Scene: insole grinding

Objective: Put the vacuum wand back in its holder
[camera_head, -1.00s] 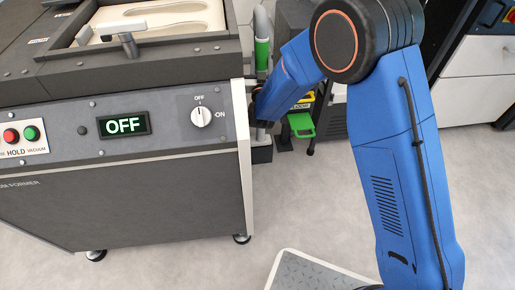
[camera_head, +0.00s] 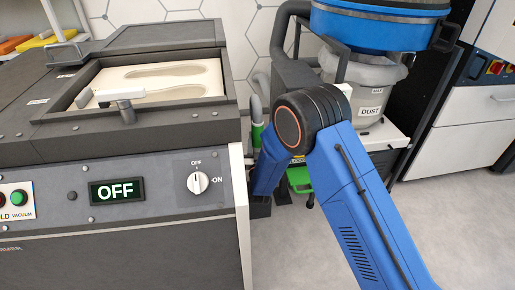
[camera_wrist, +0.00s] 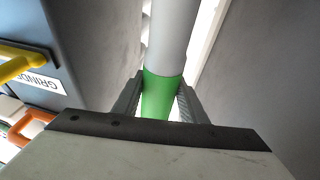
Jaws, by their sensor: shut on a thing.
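The vacuum wand is a grey tube with a green grip band. In the wrist view the wand (camera_wrist: 170,50) runs upright between the two fingers of my gripper (camera_wrist: 158,100), which is shut on the green band. In the head view the wand (camera_head: 257,133) shows beside the right side of the machine, partly behind my blue arm. My gripper is hidden there behind the arm and the machine's edge. A dark block (camera_head: 260,207) stands low beside the machine under the wand; I cannot tell whether the wand's lower end is in it.
The grey machine (camera_head: 120,210) with an OFF display stands close left of the wand. A dust collector (camera_head: 370,75) with a blue top stands behind my arm. A green pedal-like part (camera_head: 299,178) is low between them. Clear floor (camera_head: 440,235) lies at the right.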

